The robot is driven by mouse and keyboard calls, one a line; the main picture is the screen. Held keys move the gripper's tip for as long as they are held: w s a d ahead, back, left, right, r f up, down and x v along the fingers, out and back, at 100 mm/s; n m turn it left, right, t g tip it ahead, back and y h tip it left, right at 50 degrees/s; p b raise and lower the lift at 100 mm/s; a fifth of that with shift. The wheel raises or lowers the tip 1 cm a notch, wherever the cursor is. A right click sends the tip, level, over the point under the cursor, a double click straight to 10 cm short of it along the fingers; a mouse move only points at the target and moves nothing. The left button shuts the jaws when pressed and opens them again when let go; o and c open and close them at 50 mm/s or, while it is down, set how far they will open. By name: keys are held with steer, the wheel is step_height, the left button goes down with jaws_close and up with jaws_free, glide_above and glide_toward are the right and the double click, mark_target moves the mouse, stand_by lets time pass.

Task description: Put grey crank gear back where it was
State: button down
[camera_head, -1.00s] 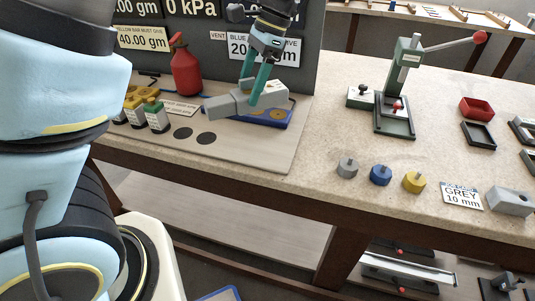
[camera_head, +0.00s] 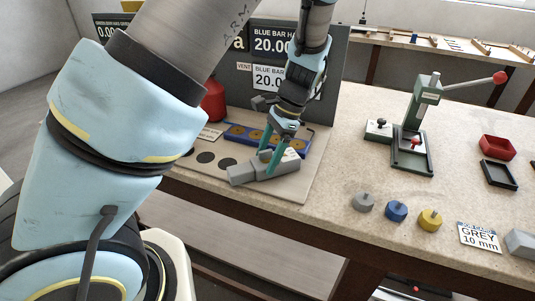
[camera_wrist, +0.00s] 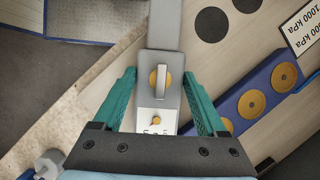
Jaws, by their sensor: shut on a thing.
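My gripper (camera_head: 274,162) is shut on a grey block-like unit (camera_head: 250,174), which I take to be the grey crank gear. In the wrist view the unit (camera_wrist: 163,30) lies between the teal fingers (camera_wrist: 158,100). It has a brass dial with a grey bar across it, a white label and a long flat end pointing away. It is over the front part of the pale board, in front of the blue tray (camera_head: 233,128). I cannot tell whether it touches the board.
The blue tray holds several brass discs. Dark round spots (camera_head: 205,157) mark the board beside it. Grey (camera_head: 363,202), blue (camera_head: 396,211) and yellow (camera_head: 430,220) knobbed pieces stand near the bench's front edge. A green lever press (camera_head: 412,145) stands behind them. A red bottle (camera_head: 213,100) stands behind my arm.

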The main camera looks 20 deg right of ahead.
steer(key=shift+f, duration=0.15)
jaws_free()
steer(key=b+v, duration=0.3)
steer(key=v, duration=0.9)
